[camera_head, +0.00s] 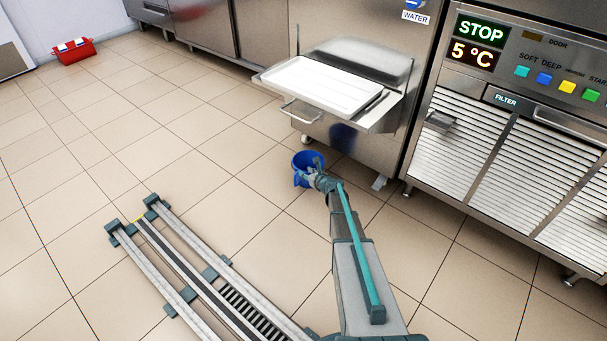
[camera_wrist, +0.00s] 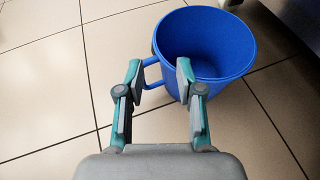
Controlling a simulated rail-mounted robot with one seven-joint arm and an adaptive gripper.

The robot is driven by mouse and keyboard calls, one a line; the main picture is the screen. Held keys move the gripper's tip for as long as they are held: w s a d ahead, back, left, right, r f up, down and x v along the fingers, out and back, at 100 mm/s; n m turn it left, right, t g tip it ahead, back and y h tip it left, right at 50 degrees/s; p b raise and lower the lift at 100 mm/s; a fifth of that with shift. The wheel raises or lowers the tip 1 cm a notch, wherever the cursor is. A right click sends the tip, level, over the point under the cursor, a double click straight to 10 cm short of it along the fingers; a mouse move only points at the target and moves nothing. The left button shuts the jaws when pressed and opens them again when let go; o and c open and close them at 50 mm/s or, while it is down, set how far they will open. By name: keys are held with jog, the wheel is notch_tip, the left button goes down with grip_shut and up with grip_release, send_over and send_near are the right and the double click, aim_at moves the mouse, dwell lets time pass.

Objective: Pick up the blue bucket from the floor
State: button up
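The blue bucket (camera_head: 302,160) stands upright on the tiled floor, in front of the steel machine with the tray. In the wrist view the bucket (camera_wrist: 222,35) looks empty, and its side handle (camera_wrist: 152,73) points left. My gripper (camera_wrist: 158,72) is open, with one fingertip on each side of the handle as seen in the picture. The right fingertip overlaps the bucket's wall; I cannot tell whether it touches. In the head view my gripper (camera_head: 313,172) covers part of the bucket.
A steel machine (camera_head: 365,140) with a white tray (camera_head: 325,85) on a jutting shelf stands just behind the bucket. A freezer with a control panel (camera_head: 530,65) is at right. A red crate (camera_head: 75,54) is far left. A floor rail (camera_head: 190,270) lies at lower left.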

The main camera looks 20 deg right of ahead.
aim_at(296, 167)
jog(key=b+x, duration=0.3)
jog(key=x, duration=0.7)
jog(key=shift+a+f, duration=0.1)
grip_shut()
